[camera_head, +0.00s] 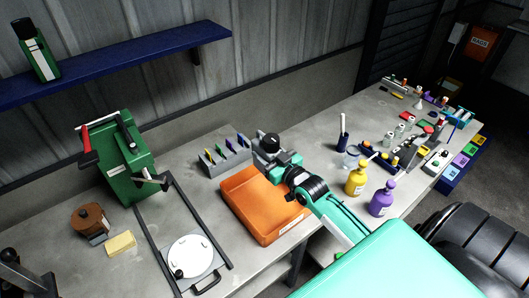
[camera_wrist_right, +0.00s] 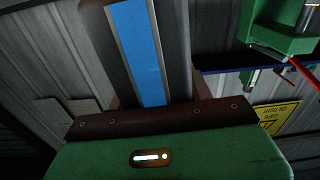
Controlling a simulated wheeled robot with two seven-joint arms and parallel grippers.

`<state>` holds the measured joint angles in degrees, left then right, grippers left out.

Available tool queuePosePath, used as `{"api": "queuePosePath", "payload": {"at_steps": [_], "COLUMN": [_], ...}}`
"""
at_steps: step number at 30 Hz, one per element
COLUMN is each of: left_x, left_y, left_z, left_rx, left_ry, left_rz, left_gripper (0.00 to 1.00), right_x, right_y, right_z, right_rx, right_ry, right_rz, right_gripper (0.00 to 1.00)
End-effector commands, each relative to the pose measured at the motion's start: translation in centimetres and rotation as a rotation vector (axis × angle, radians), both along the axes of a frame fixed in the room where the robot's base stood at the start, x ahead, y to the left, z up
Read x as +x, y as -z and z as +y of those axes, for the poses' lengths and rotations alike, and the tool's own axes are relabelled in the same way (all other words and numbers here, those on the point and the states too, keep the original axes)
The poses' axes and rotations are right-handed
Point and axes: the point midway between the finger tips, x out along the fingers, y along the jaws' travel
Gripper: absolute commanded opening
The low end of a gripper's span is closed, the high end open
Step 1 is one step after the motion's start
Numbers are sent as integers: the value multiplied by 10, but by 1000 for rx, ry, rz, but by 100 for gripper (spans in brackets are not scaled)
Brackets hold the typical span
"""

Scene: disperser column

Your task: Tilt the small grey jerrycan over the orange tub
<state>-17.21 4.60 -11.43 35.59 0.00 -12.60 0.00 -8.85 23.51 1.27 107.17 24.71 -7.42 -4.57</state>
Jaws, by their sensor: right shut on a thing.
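The small grey jerrycan (camera_head: 277,158) with a black cap (camera_head: 271,139) shows in the head view at the far right part of the orange tub (camera_head: 236,197). My right gripper (camera_head: 288,168) is shut on it, and the arm reaches in from the lower right. In the right wrist view a dark grey face with a blue stripe (camera_wrist_right: 148,60) fills the space in front of my gripper. The jerrycan's height above the tub and its exact tilt are hard to tell. The tub's inside looks empty where it shows. My left gripper is not in view.
A rack with coloured pieces (camera_head: 226,157) stands behind the tub. A green machine (camera_head: 116,165) and a white round lid (camera_head: 190,256) are to the left. Yellow (camera_head: 355,182) and purple (camera_head: 382,199) bottles stand right of my right arm. A blue shelf (camera_head: 120,62) is above.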

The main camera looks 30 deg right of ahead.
Motion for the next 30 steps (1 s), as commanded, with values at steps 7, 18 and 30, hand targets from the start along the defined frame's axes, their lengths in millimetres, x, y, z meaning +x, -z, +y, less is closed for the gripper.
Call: {"api": "queuePosePath", "payload": {"at_steps": [7, 18, 30], "left_x": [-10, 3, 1], "left_y": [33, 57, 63], "left_z": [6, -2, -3], "left_rx": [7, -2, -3], "left_ry": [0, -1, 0], "left_rz": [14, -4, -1], "left_gripper": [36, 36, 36], "right_x": [0, 0, 0], "right_y": [23, 42, 58], "right_z": [2, 3, 5], "right_rx": [-244, -682, -1134], "right_ry": [0, 0, 1], "right_rz": [-23, -56, -92], "right_gripper": [0, 0, 0]}}
